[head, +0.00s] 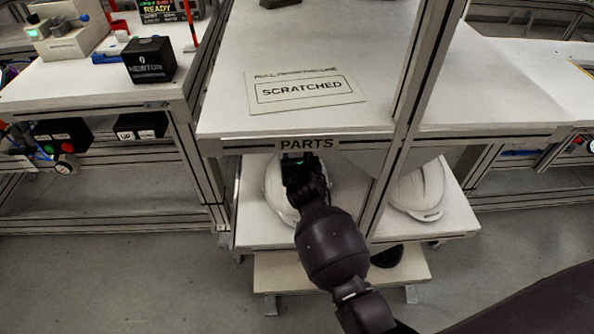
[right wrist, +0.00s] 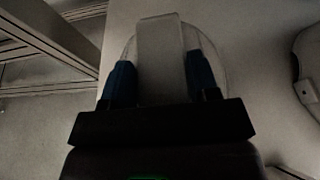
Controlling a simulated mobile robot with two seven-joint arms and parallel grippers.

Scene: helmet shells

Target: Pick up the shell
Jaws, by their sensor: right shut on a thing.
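A white helmet shell (head: 275,192) sits on the lower shelf under the PARTS label, partly covered by my right arm in the head view. My right gripper (head: 298,165) reaches in under the upper shelf and is over this shell. In the right wrist view, the blue fingers of my right gripper (right wrist: 160,85) are shut on a pale raised part of the shell (right wrist: 160,45), with its rounded edge behind them. My left gripper is not in view.
Another white shell (head: 420,188) lies to the right, beyond an upright post (head: 385,185). The upper shelf (head: 230,105) overhangs the right gripper and carries a SCRATCHED sign (head: 305,90). A black box (head: 150,60) stands on the left table.

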